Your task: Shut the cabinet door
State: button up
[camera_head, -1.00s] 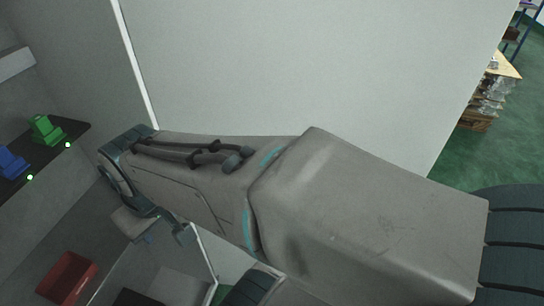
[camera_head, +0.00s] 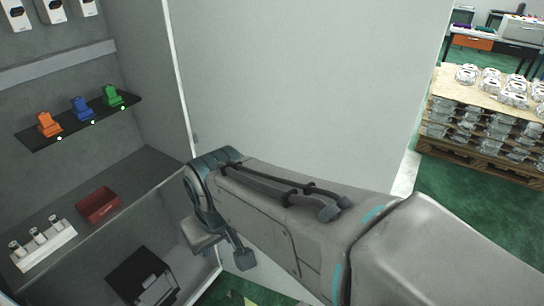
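The cabinet (camera_head: 62,181) fills the left of the head view, its inside and shelves exposed. Its large pale door (camera_head: 300,75) stands open, running from the cabinet's right side across the middle of the view. My arm reaches in from the lower right, in front of the door, and hides part of its lower area. My gripper (camera_head: 226,250) is at the cabinet's lower right corner, near the door's lower part. Its two fingers look apart with nothing between them. I cannot tell whether it touches the door.
Orange (camera_head: 48,124), blue (camera_head: 82,108) and green (camera_head: 113,95) items stand on a dark shelf. A red bin (camera_head: 98,205) and a white rack (camera_head: 43,246) sit below, with a black box (camera_head: 142,278) lower still. Pallets of castings (camera_head: 480,130) stand right on green floor.

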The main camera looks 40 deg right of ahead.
aim_at(334, 91)
jog(key=z, duration=3.3)
jog(key=i, duration=3.6)
jog(key=u, duration=4.95)
